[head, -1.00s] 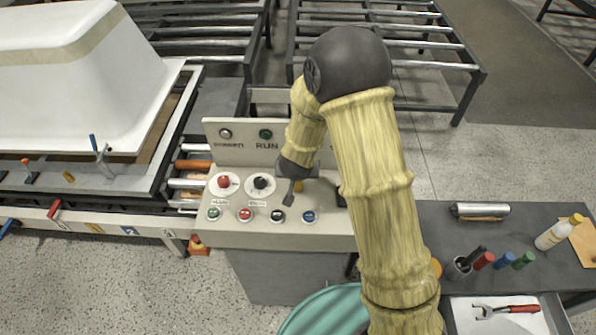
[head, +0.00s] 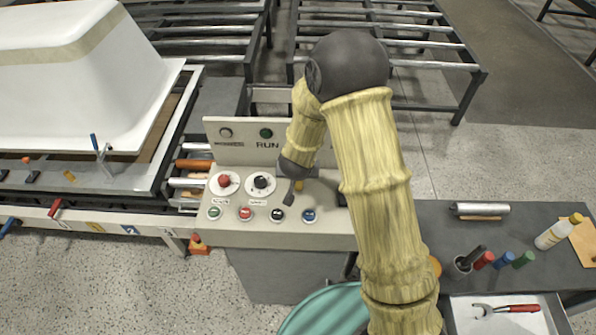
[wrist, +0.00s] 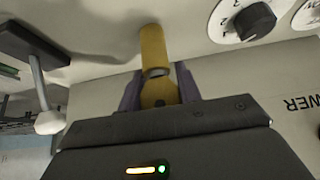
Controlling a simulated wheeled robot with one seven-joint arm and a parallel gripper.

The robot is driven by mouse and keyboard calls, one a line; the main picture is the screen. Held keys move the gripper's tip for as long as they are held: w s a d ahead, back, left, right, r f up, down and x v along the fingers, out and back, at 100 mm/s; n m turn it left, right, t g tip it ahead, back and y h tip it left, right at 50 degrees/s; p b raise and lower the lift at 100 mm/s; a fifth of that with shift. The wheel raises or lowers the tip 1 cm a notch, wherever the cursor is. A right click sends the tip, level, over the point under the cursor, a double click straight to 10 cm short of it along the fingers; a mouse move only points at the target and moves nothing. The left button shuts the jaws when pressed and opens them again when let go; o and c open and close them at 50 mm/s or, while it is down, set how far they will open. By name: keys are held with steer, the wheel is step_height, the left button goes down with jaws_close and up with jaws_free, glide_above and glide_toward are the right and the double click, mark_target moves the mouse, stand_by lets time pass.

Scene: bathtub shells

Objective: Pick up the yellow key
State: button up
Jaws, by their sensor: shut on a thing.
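The yellow key (wrist: 153,50) shows in the wrist view, upper middle, standing out from the pale panel face. Its near end lies between the two purple-grey fingers of my gripper (wrist: 160,88), which are shut on it. The key's far end meets the panel; whether it sits in a socket there I cannot tell. In the head view the key (head: 299,186) is a small yellow patch beside the dark end of my gripper (head: 293,190), right of the black dial, largely hidden by my arm.
The control panel (head: 235,240) carries a red button (head: 224,181), a black dial (head: 261,182) and a row of coloured buttons. A dark bench (head: 440,220) stands right.

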step_height(320, 180, up, 10)
steer(key=p, duration=0.3)
stand_by(0.3)
steer(key=shift+w+d+f, duration=0.1)
stand_by(0.5)
